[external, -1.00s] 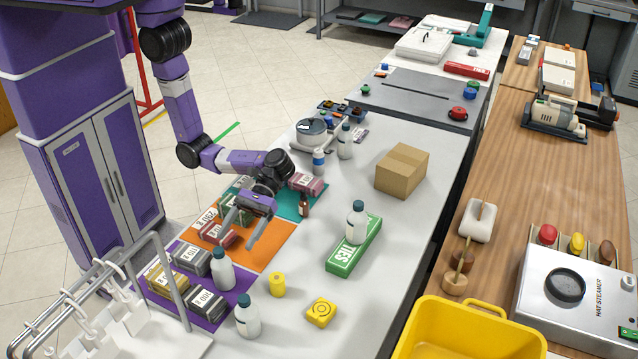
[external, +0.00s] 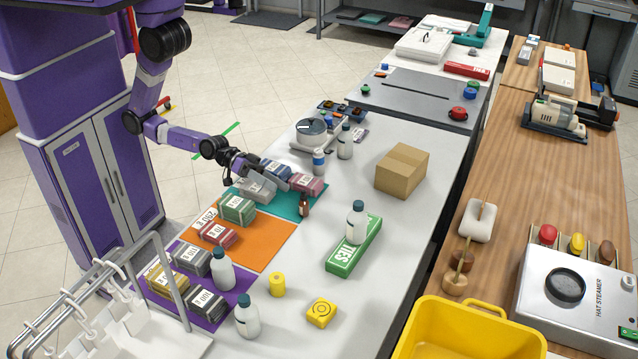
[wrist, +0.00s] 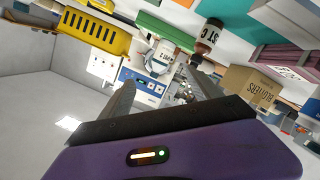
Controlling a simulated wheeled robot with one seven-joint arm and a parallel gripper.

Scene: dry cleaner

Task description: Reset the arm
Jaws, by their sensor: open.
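My purple arm reaches from the column at the left over the far end of the mats. My gripper (external: 267,188) is above the teal mat (external: 289,207), close to the grey, blue and pink packs there. In the wrist view my gripper (wrist: 160,85) shows two grey fingers spread apart with nothing held between them. Whether a finger touches a pack cannot be told. The grey pack (external: 256,190) is partly hidden by the gripper.
An orange mat (external: 262,247) and a purple mat hold more packs. Bottles, a green box (external: 345,258) and a cardboard box (external: 402,170) stand on the white table.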

